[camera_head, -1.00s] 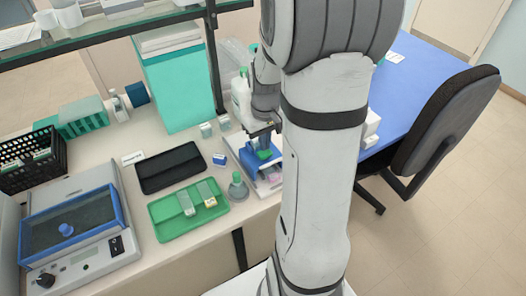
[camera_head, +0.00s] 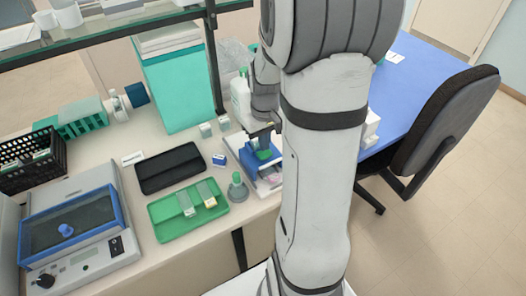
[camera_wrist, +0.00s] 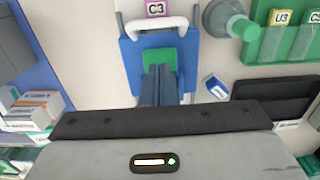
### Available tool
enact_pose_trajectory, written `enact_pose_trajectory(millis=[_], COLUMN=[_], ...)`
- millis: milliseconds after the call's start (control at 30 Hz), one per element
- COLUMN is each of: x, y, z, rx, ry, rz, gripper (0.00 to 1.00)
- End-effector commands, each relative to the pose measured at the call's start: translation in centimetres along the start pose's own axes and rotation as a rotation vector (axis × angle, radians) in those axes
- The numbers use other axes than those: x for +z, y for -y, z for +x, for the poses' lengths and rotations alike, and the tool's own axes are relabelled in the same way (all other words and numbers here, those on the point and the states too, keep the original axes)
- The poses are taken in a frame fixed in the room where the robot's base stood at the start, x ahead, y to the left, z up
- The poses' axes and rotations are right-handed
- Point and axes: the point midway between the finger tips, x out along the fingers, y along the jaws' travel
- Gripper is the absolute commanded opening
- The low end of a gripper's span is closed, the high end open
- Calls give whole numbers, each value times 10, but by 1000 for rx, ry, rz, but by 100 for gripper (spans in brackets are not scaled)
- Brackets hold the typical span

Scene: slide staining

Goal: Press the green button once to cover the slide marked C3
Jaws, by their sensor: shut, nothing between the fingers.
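The green button (camera_wrist: 180,56) is a square pad on a blue and white device (camera_wrist: 132,70); it also shows in the head view (camera_head: 265,155). In the head view my gripper (camera_head: 261,142) points down at the device. A pink label marked C3 (camera_wrist: 156,9) shows at the device's front, past a white bar. The rest of that slide is not clear to see.
A green tray (camera_head: 160,232) holds slides; one has a yellow U3 label (camera_wrist: 282,17). A green-capped bottle (camera_head: 238,188) stands close beside the device. A dark slide case (camera_head: 170,168) and a small blue-white box (camera_head: 219,160) lie nearby.

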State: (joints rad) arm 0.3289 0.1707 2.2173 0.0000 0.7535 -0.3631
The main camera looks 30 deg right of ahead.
Motion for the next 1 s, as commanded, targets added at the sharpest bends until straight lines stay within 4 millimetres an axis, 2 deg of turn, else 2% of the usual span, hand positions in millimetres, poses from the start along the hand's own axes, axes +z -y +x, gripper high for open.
enact_pose_trajectory(millis=[1000], x=[0], y=[0], z=[9], rx=[0], ry=[0], rz=[-1], gripper=[0])
